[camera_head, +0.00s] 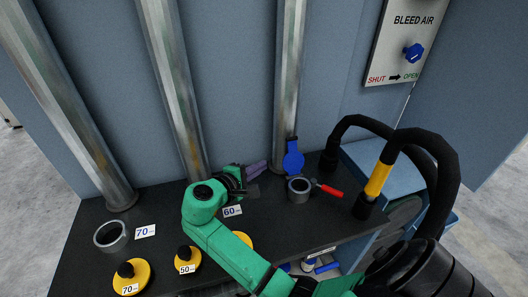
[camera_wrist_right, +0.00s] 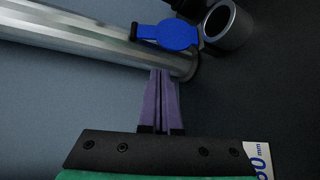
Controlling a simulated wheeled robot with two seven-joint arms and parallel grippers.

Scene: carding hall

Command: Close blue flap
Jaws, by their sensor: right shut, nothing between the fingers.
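The blue flap (camera_head: 293,160) is a round disc with a narrow tab, at the lower end of the right-hand metal pipe (camera_head: 287,80). In the right wrist view the flap (camera_wrist_right: 168,37) lies along the pipe's side, between dark brackets. I cannot tell for certain how far open it is. My right gripper (camera_head: 257,167) has purple fingers and is left of the flap in the head view. In the right wrist view its shut, empty fingertips (camera_wrist_right: 163,72) are close to the pipe, a little short of the flap. My left gripper is not in view.
A grey ring (camera_head: 299,190) and a red-handled lever (camera_head: 328,190) are beside the flap. Black hoses (camera_head: 428,150) arch at the right. Another grey ring (camera_head: 111,236) and yellow caps (camera_head: 135,280) stand on the dark bench top. A BLEED AIR panel (camera_head: 405,35) hangs on the wall.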

